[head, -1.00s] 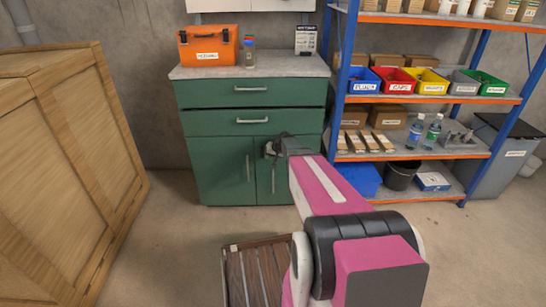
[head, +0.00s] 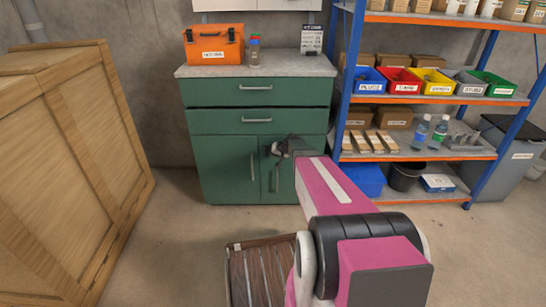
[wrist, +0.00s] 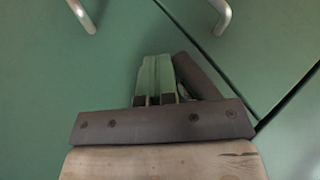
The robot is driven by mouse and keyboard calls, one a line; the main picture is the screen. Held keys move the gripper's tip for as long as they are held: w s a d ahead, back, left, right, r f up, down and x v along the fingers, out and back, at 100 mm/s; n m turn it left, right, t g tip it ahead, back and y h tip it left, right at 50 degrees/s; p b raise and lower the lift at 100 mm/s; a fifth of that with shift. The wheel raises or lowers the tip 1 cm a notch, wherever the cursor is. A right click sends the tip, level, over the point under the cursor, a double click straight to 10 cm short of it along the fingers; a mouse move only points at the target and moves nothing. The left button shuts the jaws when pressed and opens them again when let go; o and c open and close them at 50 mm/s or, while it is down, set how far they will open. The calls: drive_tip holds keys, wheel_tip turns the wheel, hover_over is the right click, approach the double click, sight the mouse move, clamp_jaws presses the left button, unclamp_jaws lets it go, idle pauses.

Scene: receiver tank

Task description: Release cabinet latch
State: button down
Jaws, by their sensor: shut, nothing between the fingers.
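The green cabinet (head: 222,165) stands against the back wall, with two drawers above two doors, all closed. Its left door handle (head: 252,167) is a vertical bar. The right door handle (head: 277,180) shows just below my gripper (head: 280,148), which is in front of the upper part of the right door. In the wrist view, my gripper (wrist: 166,78) is shut and empty, close to the green door face, with two door handles (wrist: 222,14) at the top edge. A dark strip lies beside the fingers; I cannot tell what it is. I cannot make out a separate latch.
A wooden crate (head: 75,150) stands on the left. A blue-and-orange shelf (head: 425,100) with bins is on the right. A slatted wooden box (head: 258,270) lies on the floor near my arm. An orange toolbox (head: 214,46) sits on the cabinet top.

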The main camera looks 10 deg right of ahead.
drive_tip(key=shift+f, duration=0.1)
drive_tip(key=a+m+t+y, duration=0.1)
drive_tip(key=t+y, duration=0.1)
drive_tip(key=y, duration=0.2)
drive_tip(key=a+f+m+t+y, duration=0.1)
drive_tip(key=a+m+t+y, duration=0.1)
drive_tip(key=y, duration=0.2)
drive_tip(key=w+a+m+t+y, duration=0.1)
drive_tip(key=m+t+y, duration=0.1)
drive_tip(key=y, duration=0.2)
drive_tip(key=shift+a+f+t+y, duration=0.2)
drive_tip(key=shift+f+t+y, duration=0.1)
drive_tip(key=shift+y, duration=0.1)
drive_tip(key=shift+a+r, duration=0.2)
idle(0.4)
drive_tip(key=shift+s, duration=0.1)
idle(0.4)
drive_tip(key=v, duration=1)
drive_tip(key=shift+s+d+f, duration=0.25)
